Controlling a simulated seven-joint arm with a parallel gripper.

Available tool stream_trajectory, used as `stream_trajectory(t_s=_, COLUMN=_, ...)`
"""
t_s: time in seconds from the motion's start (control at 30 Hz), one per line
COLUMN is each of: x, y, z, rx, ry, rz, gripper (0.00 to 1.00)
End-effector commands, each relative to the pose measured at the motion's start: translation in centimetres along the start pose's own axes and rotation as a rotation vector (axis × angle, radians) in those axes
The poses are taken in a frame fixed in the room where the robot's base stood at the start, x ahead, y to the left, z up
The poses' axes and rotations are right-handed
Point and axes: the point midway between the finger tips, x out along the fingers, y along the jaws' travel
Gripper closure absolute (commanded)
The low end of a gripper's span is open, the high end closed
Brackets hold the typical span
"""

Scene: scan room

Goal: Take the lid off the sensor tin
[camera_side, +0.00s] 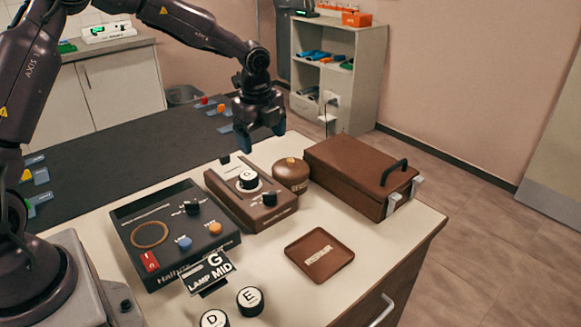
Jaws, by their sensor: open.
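The sensor tin appears to be the small round brown tin (291,178) in the middle of the cabinet top, with some lettering on its side. A brown lid with a small orange knob (291,161) seems to sit on top of it. My gripper (260,140) is open and empty. It hangs above the worktop, up and to the left of the tin in the picture, apart from it, with the fingers pointing down.
A brown instrument (283,208) with knobs stands close left of the tin, and a brown case (345,178) with a black handle stands close right. A dark control box (150,258), a brown tray (318,278) and lettered knobs (250,299) lie in front.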

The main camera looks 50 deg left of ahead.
Motion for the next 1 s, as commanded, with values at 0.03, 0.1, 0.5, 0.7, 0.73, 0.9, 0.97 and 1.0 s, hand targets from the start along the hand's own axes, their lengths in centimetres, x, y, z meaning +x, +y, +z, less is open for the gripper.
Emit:
stream_trajectory(t_s=0.03, x=1.3, y=-1.4, z=0.5, rx=0.13, ry=0.017, rz=-0.016, gripper=0.19)
stream_trajectory(t_s=0.1, x=2.2, y=-3.2, z=1.1, rx=0.333, ry=0.019, rz=-0.05, gripper=0.19)
stream_trajectory(t_s=0.5, x=0.7, y=-7.9, z=3.4, rx=1.138, ry=-0.137, rz=-0.135, gripper=0.19)
stream_trajectory(t_s=0.7, x=2.7, y=-8.1, z=3.3, rx=1.188, ry=-0.135, rz=-0.131, gripper=0.19)
stream_trajectory(t_s=0.73, x=3.2, y=-8.2, z=3.4, rx=1.187, ry=-0.135, rz=-0.13, gripper=0.19)
stream_trajectory(t_s=0.9, x=6.4, y=-8.8, z=3.4, rx=1.185, ry=-0.135, rz=-0.13, gripper=0.19)
stream_trajectory(t_s=0.97, x=7.2, y=-8.9, z=3.4, rx=1.185, ry=-0.135, rz=-0.131, gripper=0.19)
stream_trajectory(t_s=1.0, x=7.6, y=-9.0, z=3.5, rx=1.184, ry=-0.136, rz=-0.132, gripper=0.19)
